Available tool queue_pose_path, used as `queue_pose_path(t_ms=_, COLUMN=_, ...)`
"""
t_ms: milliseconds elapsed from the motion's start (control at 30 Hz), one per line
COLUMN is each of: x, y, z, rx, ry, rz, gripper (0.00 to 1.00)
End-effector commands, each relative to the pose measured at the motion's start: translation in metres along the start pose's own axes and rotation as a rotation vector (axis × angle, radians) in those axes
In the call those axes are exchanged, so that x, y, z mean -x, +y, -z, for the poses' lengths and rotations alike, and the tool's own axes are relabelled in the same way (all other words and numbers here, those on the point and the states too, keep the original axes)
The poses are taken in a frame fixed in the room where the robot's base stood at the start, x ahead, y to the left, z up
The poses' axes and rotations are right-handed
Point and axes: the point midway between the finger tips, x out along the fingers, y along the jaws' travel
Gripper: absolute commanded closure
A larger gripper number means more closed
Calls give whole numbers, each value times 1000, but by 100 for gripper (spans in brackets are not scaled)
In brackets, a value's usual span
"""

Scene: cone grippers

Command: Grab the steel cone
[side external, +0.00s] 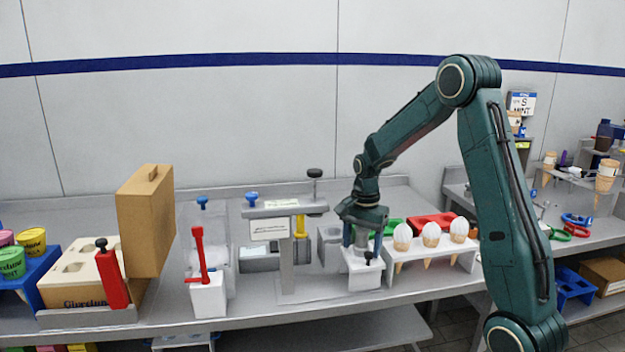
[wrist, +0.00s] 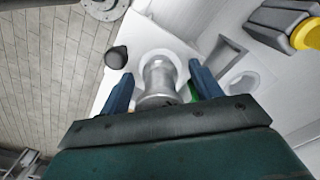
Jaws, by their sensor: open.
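The steel cone (wrist: 158,80) is a shiny grey, round piece seated upright in a white block (wrist: 110,85) with a black knob (wrist: 116,58). In the wrist view my gripper (wrist: 161,70) is open, with one blue finger on each side of the cone. A gap shows between the cone and each finger, though contact lower down cannot be judged. In the side view my gripper (side external: 361,240) points down just over the white block (side external: 362,272). The cone is not clearly visible there, hidden by the gripper and block.
A white rack (side external: 440,262) with several filled cones stands close on the right. A metal press stand (side external: 288,270) is on the left, with a red-handled white dispenser (side external: 208,295) farther left. The bench's front edge (side external: 420,291) is near the block.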

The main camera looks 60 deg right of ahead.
Motion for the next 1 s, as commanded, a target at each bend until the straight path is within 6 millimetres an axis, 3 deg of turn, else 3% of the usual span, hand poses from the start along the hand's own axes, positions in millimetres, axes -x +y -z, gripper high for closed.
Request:
queue_pose_path(t_ms=500, x=-1, y=0, z=0, rx=0, ry=0, rz=1, gripper=36)
queue_pose_path(t_ms=800, x=-1, y=0, z=0, rx=0, ry=1, rz=1, gripper=93)
queue_pose_path(t_ms=1000, x=-1, y=0, z=0, rx=0, ry=1, rz=1, gripper=95)
